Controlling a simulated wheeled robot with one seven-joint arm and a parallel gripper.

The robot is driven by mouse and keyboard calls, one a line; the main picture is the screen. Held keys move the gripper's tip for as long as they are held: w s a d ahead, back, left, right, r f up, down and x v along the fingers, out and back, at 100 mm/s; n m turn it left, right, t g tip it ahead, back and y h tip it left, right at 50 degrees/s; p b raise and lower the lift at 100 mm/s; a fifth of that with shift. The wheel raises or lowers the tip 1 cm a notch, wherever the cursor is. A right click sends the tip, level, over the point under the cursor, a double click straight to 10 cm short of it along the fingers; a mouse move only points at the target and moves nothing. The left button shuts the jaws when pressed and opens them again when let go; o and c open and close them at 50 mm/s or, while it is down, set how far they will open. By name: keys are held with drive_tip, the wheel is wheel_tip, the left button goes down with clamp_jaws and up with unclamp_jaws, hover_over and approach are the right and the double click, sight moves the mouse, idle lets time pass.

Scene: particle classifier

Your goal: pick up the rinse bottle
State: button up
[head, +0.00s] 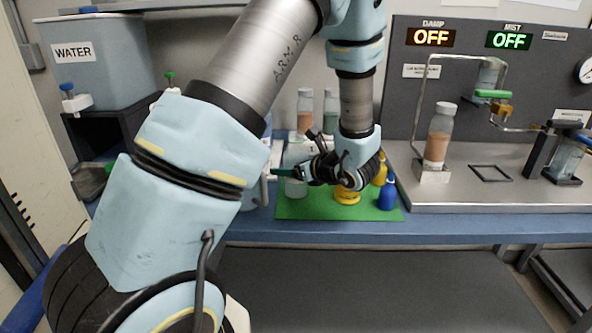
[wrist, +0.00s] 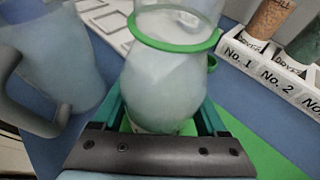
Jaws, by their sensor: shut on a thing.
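My gripper (head: 300,160) is shut on a pale, translucent bottle with a green ring around it, which I take to be the rinse bottle (head: 295,188). In the wrist view the rinse bottle (wrist: 165,85) stands between the green fingers of my gripper (wrist: 162,118), one on each side. Its top runs out of that picture. In the head view my fingers cover part of it, over the left side of a green mat (head: 315,209). I cannot tell whether its base touches the mat.
A blue bottle (head: 387,194) and yellow-topped items stand right of my gripper on the mat. A translucent jug (wrist: 45,65) stands close on the left. A white rack (wrist: 265,55) with numbered, stoppered bottles is behind. The steel tray (head: 470,192) lies to the right.

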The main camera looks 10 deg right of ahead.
clamp_jaws()
idle(0.3)
drive_tip(key=shift+r, duration=0.25)
drive_tip(key=shift+r, duration=4.7)
